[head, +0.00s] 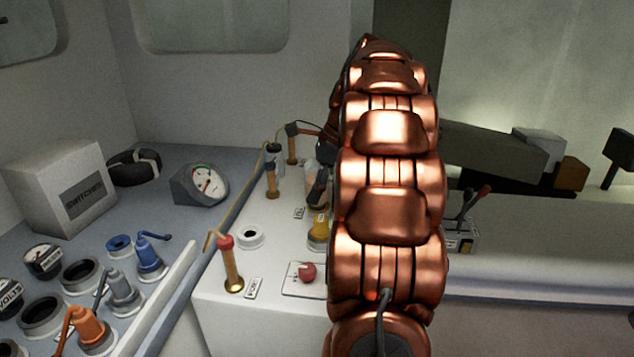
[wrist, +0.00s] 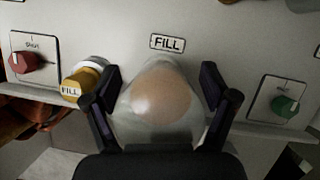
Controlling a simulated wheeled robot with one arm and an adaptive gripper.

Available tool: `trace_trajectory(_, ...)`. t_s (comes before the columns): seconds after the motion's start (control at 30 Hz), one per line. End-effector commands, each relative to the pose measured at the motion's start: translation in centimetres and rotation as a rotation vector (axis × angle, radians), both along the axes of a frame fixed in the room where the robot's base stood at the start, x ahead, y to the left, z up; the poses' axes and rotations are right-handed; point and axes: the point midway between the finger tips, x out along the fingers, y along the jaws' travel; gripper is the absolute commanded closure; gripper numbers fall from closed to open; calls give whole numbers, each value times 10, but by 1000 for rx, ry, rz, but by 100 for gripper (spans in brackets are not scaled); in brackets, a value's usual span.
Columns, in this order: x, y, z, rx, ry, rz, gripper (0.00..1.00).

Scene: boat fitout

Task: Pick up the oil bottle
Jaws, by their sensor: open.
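A clear, rounded bottle with a tan tint, which looks like the oil bottle (wrist: 155,108), stands below the FILL label in the wrist view. My gripper (wrist: 160,76) is open, with one dark finger on each side of the bottle. I cannot tell whether the fingers touch it. In the head view, a pale part of the bottle (head: 311,172) shows beside my dark gripper (head: 319,186). My copper arm and gripper hide most of it there.
A yellow FILL cap (wrist: 82,80) is close left of my gripper. A red knob (wrist: 22,62) and green knob (wrist: 284,104) flank the area. On the white counter stand a red-topped lever (head: 231,265) and a white ring (head: 250,237). A gauge (head: 203,184) sits further left.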

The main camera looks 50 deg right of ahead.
Motion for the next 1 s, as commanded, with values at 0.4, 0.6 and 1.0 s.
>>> trace_trajectory(0.4, 0, 0, 0, -2, -1, -1, 36)
trace_trajectory(0.6, 0, 0, 0, -2, -1, -1, 57)
trace_trajectory(1.0, 1, 0, 0, -3, -2, 0, 85)
